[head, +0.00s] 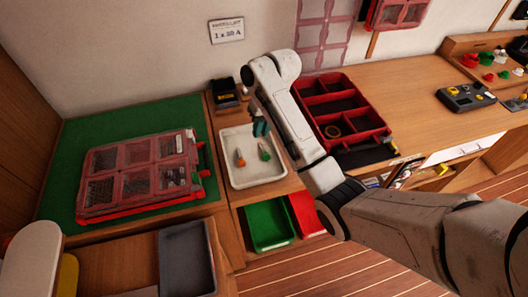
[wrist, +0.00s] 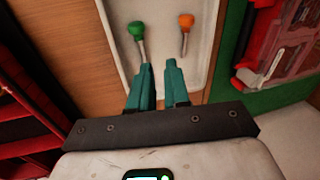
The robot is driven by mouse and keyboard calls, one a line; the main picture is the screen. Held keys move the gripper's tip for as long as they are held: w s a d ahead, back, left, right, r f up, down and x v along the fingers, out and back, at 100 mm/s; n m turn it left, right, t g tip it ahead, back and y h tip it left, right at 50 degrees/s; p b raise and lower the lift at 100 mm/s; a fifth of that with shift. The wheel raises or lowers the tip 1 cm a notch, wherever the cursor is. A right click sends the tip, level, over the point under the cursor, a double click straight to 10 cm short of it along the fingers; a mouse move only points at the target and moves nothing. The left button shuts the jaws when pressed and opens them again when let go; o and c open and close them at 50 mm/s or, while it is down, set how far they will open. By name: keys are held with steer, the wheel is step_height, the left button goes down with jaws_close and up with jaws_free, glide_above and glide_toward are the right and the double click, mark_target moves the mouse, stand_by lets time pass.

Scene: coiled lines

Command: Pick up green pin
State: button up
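The green pin (head: 264,152) lies in the white tray (head: 263,179), to the right of an orange pin (head: 239,159). In the wrist view the green pin (wrist: 137,33) has a round green head and a thin metal shaft pointing back towards my left-hand fingertip. My gripper (head: 261,129) hangs over the back part of the tray. In the wrist view my gripper (wrist: 159,68) has its two teal fingers apart, with nothing between them. The tip of the green pin's shaft is close to the left-hand finger; I cannot tell whether they touch.
The orange pin (wrist: 186,22) lies ahead of the right-hand finger. A red divided box (head: 374,138) stands right of the tray. A lidded red case (head: 140,172) lies on a green mat to the left. Green (head: 269,222) and red (head: 306,212) bins sit in front, below the tray.

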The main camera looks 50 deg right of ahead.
steer(key=d+r, duration=0.2)
steer(key=d, duration=0.1)
steer(key=b, duration=0.3)
glide_above(262, 147)
steer(key=d, duration=0.1)
steer(key=shift+m, duration=0.3)
steer(key=f, duration=0.3)
steer(key=s+f, duration=0.1)
steer(key=f, duration=0.1)
steer(key=shift+d+f, duration=0.1)
steer(key=shift+d, duration=0.05)
steer(key=shift+p+x, duration=0.55)
steer(key=shift+x, duration=2.4)
steer(key=shift+c, duration=0.4)
jaws_close()
